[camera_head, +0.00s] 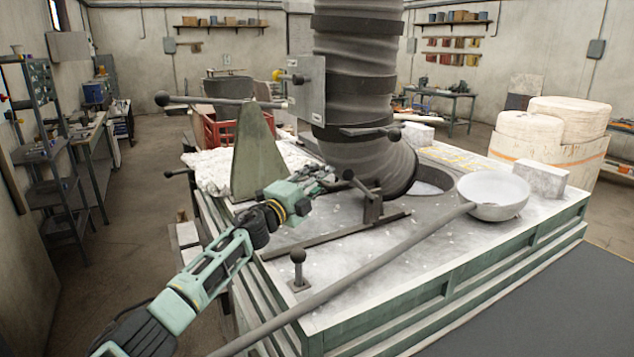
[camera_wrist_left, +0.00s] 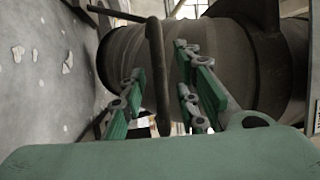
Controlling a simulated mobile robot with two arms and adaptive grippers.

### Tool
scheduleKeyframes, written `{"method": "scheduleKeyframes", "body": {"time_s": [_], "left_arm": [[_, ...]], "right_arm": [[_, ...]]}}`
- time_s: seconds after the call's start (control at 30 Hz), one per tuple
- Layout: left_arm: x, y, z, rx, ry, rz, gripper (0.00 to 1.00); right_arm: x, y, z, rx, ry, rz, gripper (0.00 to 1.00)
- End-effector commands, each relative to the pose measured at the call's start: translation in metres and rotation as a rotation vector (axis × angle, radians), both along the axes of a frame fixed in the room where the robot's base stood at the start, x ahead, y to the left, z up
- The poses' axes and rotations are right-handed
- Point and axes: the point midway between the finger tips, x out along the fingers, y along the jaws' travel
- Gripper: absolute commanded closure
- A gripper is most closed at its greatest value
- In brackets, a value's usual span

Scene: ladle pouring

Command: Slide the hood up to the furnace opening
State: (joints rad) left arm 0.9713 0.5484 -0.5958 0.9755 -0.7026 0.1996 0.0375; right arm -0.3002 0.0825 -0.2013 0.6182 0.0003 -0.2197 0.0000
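The hood (camera_head: 360,75) is a thick grey ribbed duct that bends at its lower end. Its mouth is at the left edge of the round furnace opening (camera_head: 433,182), most of which it hides. My left gripper (camera_head: 326,178) is at the hood's lower left side. In the left wrist view, the gripper (camera_wrist_left: 160,70) is open, its green fingers on either side of a dark handle bar (camera_wrist_left: 157,85) in front of the hood (camera_wrist_left: 235,65). Whether the fingers touch the bar I cannot tell. My right gripper is not in view.
A ladle (camera_head: 493,193) rests right of the opening, its long handle (camera_head: 370,270) running to the lower left. A lever (camera_head: 298,268) stands on the near edge. A grey tapered plate (camera_head: 257,155) rises left of the hood.

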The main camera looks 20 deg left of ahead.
Motion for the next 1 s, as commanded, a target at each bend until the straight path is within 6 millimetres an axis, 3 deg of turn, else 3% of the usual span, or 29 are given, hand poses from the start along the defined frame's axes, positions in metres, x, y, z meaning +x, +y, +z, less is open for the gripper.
{"method": "scheduleKeyframes", "body": {"time_s": [0.27, 0.7, 1.0], "left_arm": [[-0.019, 0.008, -0.005, 0.005, 0.0, 0.002, 0.71], [-0.089, 0.028, -0.018, 0.002, 0.002, -0.002, 0.71], [-0.111, 0.034, -0.021, 0.0, 0.001, -0.002, 0.71]], "right_arm": [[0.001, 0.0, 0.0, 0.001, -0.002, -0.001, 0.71], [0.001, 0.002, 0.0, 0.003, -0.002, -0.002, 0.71], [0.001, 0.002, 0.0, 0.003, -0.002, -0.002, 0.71]]}}
